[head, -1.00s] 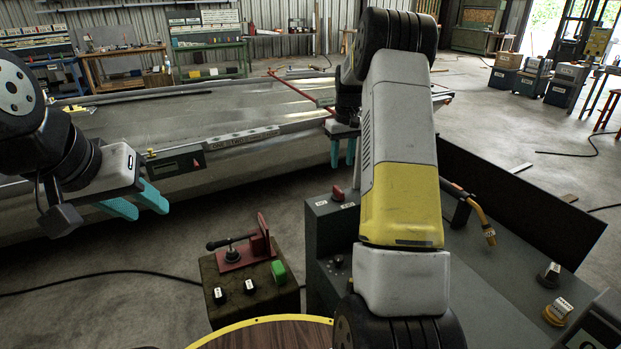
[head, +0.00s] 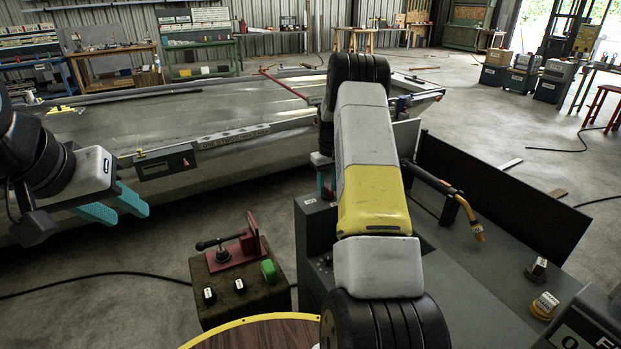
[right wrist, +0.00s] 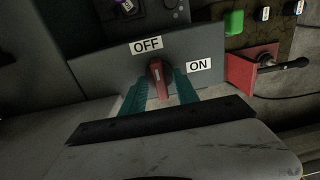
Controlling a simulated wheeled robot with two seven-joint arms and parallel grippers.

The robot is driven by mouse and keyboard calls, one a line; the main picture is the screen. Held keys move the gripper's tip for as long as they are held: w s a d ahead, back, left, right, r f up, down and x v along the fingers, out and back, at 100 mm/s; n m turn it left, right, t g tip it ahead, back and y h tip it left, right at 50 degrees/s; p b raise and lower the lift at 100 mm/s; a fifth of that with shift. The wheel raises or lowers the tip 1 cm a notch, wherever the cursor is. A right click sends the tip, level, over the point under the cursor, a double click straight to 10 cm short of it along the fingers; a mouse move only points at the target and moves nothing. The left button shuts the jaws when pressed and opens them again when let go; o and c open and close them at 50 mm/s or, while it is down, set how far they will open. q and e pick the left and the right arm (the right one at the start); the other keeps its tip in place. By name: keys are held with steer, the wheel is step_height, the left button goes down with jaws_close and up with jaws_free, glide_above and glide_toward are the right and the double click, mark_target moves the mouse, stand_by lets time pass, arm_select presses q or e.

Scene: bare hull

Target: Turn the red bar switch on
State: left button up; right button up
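The red bar switch (right wrist: 159,78) shows in the right wrist view on a grey panel, with an OFF label (right wrist: 146,46) above it and an ON label (right wrist: 198,65) to its right. The bar stands nearly upright in that picture, its upper end close to OFF. My right gripper (right wrist: 160,86) has its teal fingers apart, one on each side of the bar; firm contact is not visible. In the head view my right arm hides the switch and most of that gripper (head: 326,182). My left gripper (head: 122,207) is open and empty at the left.
A brown box (head: 245,297) with a red-plated lever (head: 238,250), a green button (head: 268,270) and black knobs stands left of the dark cabinet (head: 312,240). A round wooden table edge (head: 255,335) is at the bottom. A cable lies on the floor.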

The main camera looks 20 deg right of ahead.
steer(key=shift+c, duration=0.3)
jaws_close()
steer(key=shift+m, duration=0.4)
steer(key=m, duration=0.3)
steer(key=shift+m, duration=0.4)
steer(key=m, duration=1.3)
steer(key=shift+r+m, duration=0.1)
steer(key=shift+m, duration=0.2)
